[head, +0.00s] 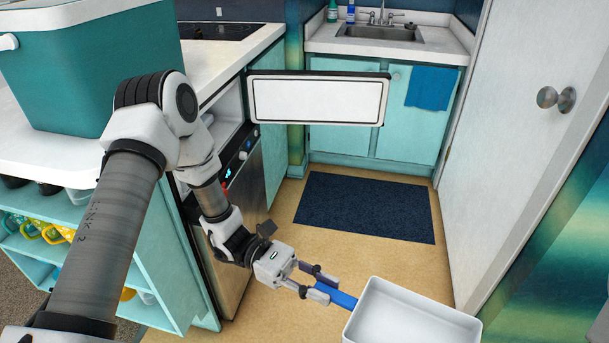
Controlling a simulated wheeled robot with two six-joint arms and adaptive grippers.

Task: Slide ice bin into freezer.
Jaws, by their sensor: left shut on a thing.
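The white ice bin (412,312) is at the bottom right of the head view, cut off by the lower edge. The part of its inside that shows is bare white. A blue handle (340,298) sticks out from its left side. My left gripper (325,286) is shut on this handle and holds the bin out over the floor, to the right of the counter. The freezer (222,130) is a compartment under the counter, partly hidden by my left arm. Its white door (318,101) stands open, swung out to the right. My right gripper is not in view.
A steel oven front (272,160) is below the counter. A teal cooler (85,65) stands on the near counter at left. A dark blue mat (365,205) lies on clear floor before the sink cabinet (345,140). A white door (530,130) bounds the right.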

